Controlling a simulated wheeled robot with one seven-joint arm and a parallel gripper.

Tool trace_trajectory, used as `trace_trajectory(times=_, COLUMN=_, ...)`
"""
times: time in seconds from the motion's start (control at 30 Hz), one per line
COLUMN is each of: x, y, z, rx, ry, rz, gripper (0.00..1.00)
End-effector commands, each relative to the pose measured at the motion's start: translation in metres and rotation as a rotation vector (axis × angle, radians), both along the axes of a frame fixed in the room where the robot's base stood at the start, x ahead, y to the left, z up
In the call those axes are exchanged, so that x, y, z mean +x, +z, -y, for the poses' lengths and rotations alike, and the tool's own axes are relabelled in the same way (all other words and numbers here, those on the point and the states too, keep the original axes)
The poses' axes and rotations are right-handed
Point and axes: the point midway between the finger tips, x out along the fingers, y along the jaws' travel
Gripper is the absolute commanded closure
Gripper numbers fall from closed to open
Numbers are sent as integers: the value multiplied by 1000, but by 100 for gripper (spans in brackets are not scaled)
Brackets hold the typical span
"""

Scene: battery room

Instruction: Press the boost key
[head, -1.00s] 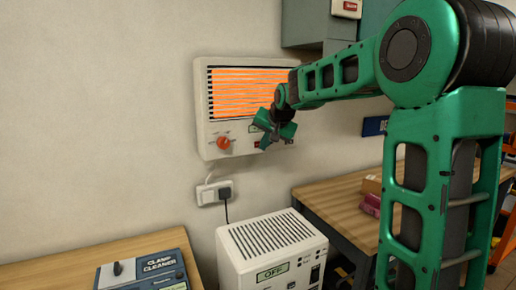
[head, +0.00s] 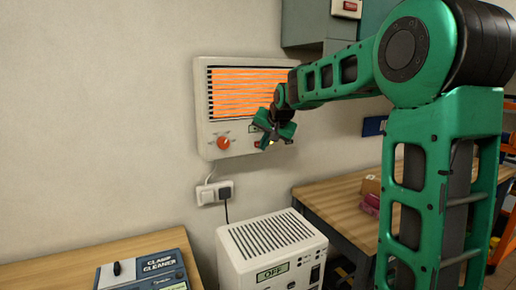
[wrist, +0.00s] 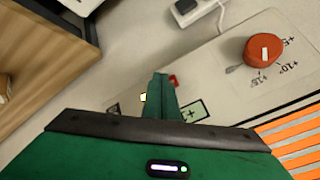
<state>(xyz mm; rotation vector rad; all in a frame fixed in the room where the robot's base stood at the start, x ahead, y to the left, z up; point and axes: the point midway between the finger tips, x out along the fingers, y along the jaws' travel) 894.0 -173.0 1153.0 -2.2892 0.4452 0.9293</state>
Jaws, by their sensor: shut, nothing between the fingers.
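The wall heater (head: 203,120) has a glowing orange grille above a control strip. On the strip are a red-orange dial (head: 223,143), a small pale display, and a red key (head: 257,144) partly hidden by my gripper (head: 266,146). In the wrist view the dial (wrist: 262,52) is at upper right, the display (wrist: 196,112) is right of my gripper (wrist: 160,76), and the red key (wrist: 173,80) shows just beside the fingertips. My gripper is shut and empty, at the strip. I cannot tell whether the tips touch the key. The key's lettering is unreadable.
A small bright spot (wrist: 144,97) shows left of the fingers. A socket with a plug (head: 214,193) is below the heater. A white unit reading OFF (head: 232,262) stands below. A clamp cleaner (head: 146,272) is at lower left, a wooden bench (head: 325,198) at right.

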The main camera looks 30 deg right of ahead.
Motion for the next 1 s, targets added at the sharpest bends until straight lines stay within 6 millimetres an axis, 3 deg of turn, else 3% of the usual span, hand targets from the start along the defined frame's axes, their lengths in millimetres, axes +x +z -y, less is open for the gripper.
trace_trajectory(times=0.63, x=-15, y=0, z=0, rx=0, ry=0, rz=0, gripper=100)
trace_trajectory(times=1.0, x=-46, y=1, z=-1, rx=0, ry=0, rz=1, gripper=100)
